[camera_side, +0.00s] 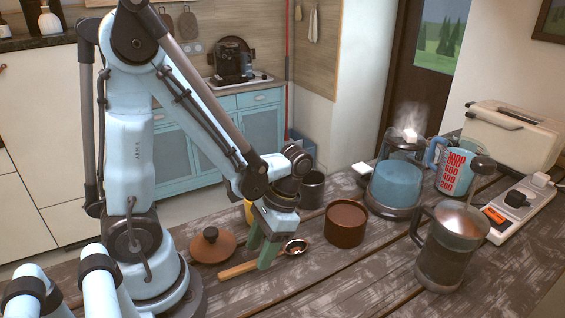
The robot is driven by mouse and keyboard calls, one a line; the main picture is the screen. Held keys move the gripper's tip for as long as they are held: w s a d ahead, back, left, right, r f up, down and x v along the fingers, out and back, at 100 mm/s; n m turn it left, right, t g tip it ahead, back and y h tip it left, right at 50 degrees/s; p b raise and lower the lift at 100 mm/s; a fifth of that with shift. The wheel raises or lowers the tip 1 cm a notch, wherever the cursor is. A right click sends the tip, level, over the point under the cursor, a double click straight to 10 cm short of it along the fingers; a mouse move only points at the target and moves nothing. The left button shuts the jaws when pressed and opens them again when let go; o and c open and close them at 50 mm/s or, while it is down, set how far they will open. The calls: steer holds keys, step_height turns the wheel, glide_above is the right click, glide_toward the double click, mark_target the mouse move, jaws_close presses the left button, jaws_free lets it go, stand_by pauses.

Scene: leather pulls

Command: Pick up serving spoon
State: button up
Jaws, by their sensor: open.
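The serving spoon lies on the wooden table, with a tan wooden handle (238,270) on the left and a dark metal bowl (295,246) on the right. My gripper (261,256) is open, its green fingers pointing down at the middle of the spoon. The fingers hide part of the spoon where the handle meets the bowl. I cannot tell from this view whether the fingers touch the spoon or stand on both sides of it.
A brown lid with a knob (212,246) lies left of my gripper. A brown pot (346,223) and a dark mug (312,189) stand to the right. Further right are a blue kettle (396,186), a measuring jug (455,171), a French press (449,250) and a power strip (518,208). The front table is clear.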

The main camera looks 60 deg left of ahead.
steer(key=shift+x, duration=0.95)
jaws_close()
